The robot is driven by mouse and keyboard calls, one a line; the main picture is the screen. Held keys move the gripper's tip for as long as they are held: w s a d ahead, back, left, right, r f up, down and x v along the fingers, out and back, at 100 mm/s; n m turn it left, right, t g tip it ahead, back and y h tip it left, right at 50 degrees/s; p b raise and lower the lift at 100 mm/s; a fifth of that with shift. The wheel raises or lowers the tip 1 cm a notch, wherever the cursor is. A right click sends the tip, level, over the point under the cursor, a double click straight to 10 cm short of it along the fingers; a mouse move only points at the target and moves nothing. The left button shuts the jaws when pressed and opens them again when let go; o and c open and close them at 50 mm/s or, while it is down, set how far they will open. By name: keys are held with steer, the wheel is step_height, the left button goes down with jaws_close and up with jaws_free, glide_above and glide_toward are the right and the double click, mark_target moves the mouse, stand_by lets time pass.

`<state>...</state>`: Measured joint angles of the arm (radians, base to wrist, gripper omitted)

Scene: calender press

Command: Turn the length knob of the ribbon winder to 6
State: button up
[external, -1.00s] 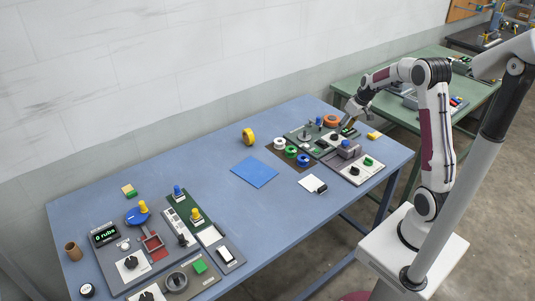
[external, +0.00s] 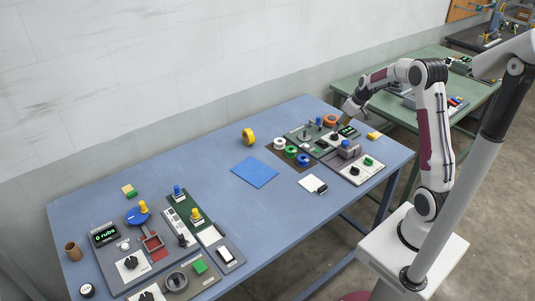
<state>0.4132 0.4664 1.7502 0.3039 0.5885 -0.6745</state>
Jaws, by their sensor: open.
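The panel with a small green-lit display (external: 348,130), near the right end of the blue table, looks like the ribbon winder (external: 312,148).
White, green and blue ribbon rolls (external: 290,152) stand at the panel's left, an orange roll (external: 330,120) behind. A grey unit (external: 346,150) and panel with a black knob (external: 354,170) lie in front.

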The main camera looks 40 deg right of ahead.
mark_target(336, 136)
steer(key=shift+x, duration=3.15)
steer(key=c, duration=1.1)
